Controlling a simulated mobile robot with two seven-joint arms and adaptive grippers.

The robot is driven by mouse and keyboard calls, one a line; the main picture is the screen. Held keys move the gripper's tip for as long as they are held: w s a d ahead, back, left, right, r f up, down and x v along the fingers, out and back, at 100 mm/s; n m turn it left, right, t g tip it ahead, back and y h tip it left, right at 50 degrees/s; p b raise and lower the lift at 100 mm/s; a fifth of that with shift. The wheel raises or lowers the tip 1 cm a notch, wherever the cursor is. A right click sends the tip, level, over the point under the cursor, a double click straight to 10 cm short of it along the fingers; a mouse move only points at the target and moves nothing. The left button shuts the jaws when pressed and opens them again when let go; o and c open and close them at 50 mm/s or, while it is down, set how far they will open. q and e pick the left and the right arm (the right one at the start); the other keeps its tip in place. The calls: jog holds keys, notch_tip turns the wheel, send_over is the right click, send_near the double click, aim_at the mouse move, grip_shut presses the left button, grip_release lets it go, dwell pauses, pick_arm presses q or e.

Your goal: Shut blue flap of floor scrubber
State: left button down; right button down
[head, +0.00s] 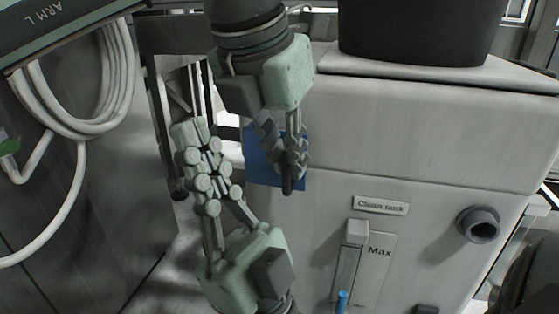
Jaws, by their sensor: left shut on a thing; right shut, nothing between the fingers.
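The floor scrubber (430,135) is a large pale grey body filling the right half of the head view. Its blue flap (260,170) is a small panel at the body's left edge, partly hidden behind my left gripper. My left gripper (288,180) reaches down from the top and is shut on the blue flap, its fingers over the panel's right part. How far the flap stands out from the body is hard to tell. My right gripper (190,128) points up from the bottom, left of the flap. It is shut and empty, apart from the flap.
A "Clean tank" label (381,206), a "Max" level gauge (362,268) and a grey round port (478,224) are on the scrubber's front. A black tub (415,30) stands on top. A white coiled hose (75,110) hangs at left by a grey wall.

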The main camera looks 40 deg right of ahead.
pick_arm(q)
jog(key=shift+s+d+r, duration=0.1)
jog(key=shift+s+d, duration=0.05)
jog(key=shift+d, duration=0.05)
jog(key=c, duration=1.6)
grip_release()
jog(key=shift+a+r, duration=0.1)
jog(key=shift+a, duration=0.05)
jog(key=v, duration=1.1)
jog(key=shift+r, duration=0.25)
jog(key=shift+s+a, duration=0.1)
jog(key=shift+s, duration=0.05)
